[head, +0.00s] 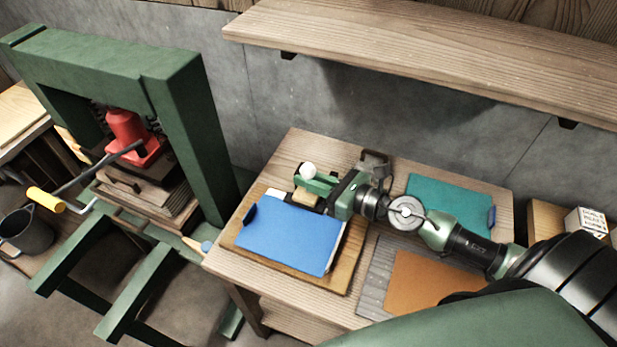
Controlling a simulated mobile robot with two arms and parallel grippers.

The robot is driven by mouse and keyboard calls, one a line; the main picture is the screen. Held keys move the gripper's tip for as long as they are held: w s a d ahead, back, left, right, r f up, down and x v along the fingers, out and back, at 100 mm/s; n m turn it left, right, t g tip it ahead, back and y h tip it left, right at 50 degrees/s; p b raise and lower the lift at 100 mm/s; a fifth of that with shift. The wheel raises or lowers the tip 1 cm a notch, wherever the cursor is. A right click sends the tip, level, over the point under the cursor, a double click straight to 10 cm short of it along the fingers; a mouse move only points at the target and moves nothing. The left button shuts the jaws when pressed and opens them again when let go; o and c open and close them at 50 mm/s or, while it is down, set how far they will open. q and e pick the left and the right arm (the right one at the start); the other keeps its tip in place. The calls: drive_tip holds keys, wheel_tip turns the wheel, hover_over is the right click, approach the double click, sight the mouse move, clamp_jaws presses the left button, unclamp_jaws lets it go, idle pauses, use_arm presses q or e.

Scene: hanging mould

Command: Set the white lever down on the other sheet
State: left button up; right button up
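My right gripper (312,189) reaches in from the right, its green fingers over the far edge of the blue sheet (290,238). A round white knob (308,171) shows at the fingertips; it may be part of the white lever, whose rest I cannot make out. A small tan block shows just below the fingers. Whether the fingers are closed on anything is too small to tell. The blue sheet lies on a wooden board. A teal sheet (450,205) lies at the table's back right, partly behind my arm. My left gripper is out of view.
An orange-brown sheet (432,283) lies on a grey ribbed board at the front right. The wooden table (300,150) stands below a wall shelf (420,50). A green press (190,120) with a red jack (125,132) stands at the left. A dark mug (25,232) is left of it.

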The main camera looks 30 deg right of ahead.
drive_tip(key=o, duration=0.4)
drive_tip(key=shift+s+a+f, duration=0.1)
drive_tip(key=shift+s+f, duration=0.05)
drive_tip(key=shift+f, duration=0.15)
drive_tip(key=shift+r, duration=0.15)
drive_tip(key=shift+s+d, duration=0.2)
drive_tip(key=shift+d, duration=0.05)
drive_tip(key=b+v, duration=0.4)
drive_tip(key=v, duration=0.2)
drive_tip(key=shift+s+d+r+b, duration=0.2)
drive_tip(key=shift+s+d+b, duration=0.1)
drive_tip(key=shift+s+b, duration=0.2)
